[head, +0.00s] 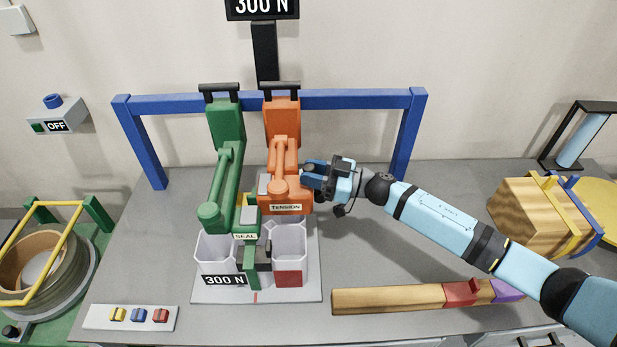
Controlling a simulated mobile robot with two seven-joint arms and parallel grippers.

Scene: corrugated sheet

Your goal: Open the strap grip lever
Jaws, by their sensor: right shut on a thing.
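The orange tool (281,150) labelled TENSION hangs from the blue frame, beside a green tool (228,150) labelled SEAL. My right gripper (312,181) reaches in from the right and is shut at the right side of the orange tool, just above the TENSION label. It appears to hold the strap grip lever there, but the fingers hide most of the lever, and I cannot make out its angle. My left gripper is not in view.
The blue frame (345,98) stands behind the tools. White bins (215,252) sit below them. A wooden bar (390,300) lies at front right. A strapped wooden block (530,215) is far right.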

